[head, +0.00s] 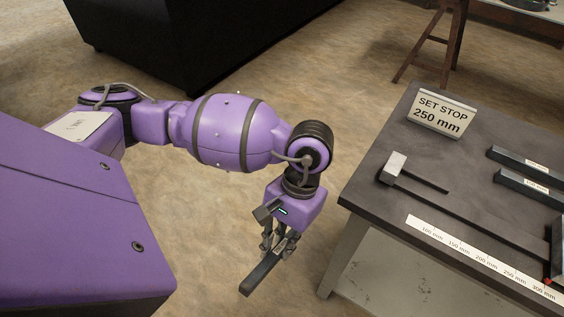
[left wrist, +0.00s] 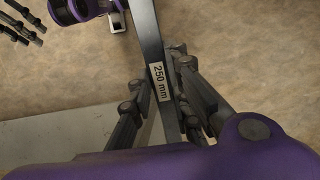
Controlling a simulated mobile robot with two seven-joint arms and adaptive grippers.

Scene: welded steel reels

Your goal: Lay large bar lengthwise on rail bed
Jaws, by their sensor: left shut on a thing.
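My left gripper (head: 276,248) is shut on a dark, straight bar (head: 257,278) and holds it in the air left of the workbench. The bar slants down toward the lower left in the head view. In the left wrist view the bar (left wrist: 150,40) runs between the fingers, with a "250 mm" label facing the camera. The rail bed (head: 470,219) is a long dark strip on the bench, with a light metal block (head: 393,167) at its left end. At the top left of the left wrist view, dark finger-like parts (left wrist: 22,28) may be my right gripper; their state is unclear.
The workbench (head: 380,203) carries a "SET STOP 250 mm" sign (head: 441,115), a millimetre scale (head: 485,265) along the front, and two labelled dark bars (head: 520,186) at the right. A dark block (head: 558,245) is cut off at the right edge. Open floor separates my left gripper from the bench.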

